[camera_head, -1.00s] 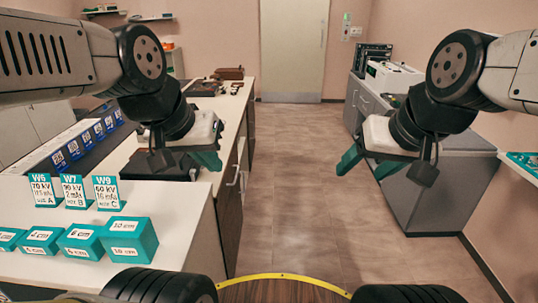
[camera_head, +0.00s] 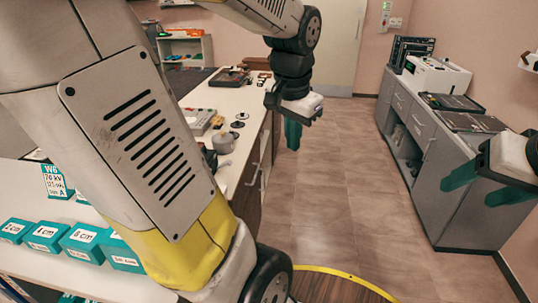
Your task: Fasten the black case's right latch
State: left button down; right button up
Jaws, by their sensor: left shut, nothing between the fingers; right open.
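I cannot surely pick out the black case or its right latch. A dark, flat, case-like object (camera_head: 230,77) lies at the far end of the left counter, too small to show any latch. My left gripper (camera_head: 292,135) hangs with its teal fingers pointing down, shut and empty, in front of the aisle and to the right of the left counter. My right gripper (camera_head: 482,186) is open and empty at the right edge, in front of the right cabinet. Its teal fingers are spread apart and touch nothing. My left arm hides much of the near left counter.
The left counter (camera_head: 228,104) holds a grey pot (camera_head: 223,143) and small items. Teal labelled blocks (camera_head: 83,238) stand at the near left. The right cabinet (camera_head: 470,205) carries dark flat panels (camera_head: 472,122) and a white machine (camera_head: 436,76). The floor between (camera_head: 340,190) is clear.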

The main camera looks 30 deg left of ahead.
pick_arm(q)
jog(key=w+a+f+m+g+y, duration=0.3)
jog(key=w+a+f+m+y, duration=0.2)
jog(key=w+a+f, duration=0.4)
jog(key=w+a+f+m+g+y, duration=0.3)
jog(key=w+a+f+m+y, duration=0.3)
jog(key=f, duration=0.9)
jog(key=w+a+y, duration=0.1)
jog(key=w+a, duration=0.2)
jog(key=w, duration=0.2)
jog(key=shift+w+f+g+y, duration=0.2)
jog(key=shift+w+g+y, duration=0.05)
jog(key=shift+g+y, duration=0.15)
jog(key=shift+a, duration=0.15)
jog(key=x, duration=0.9)
jog(key=shift+s+a+f, duration=0.2)
jog(key=shift+a, duration=0.15)
jog(key=shift+r, duration=0.15)
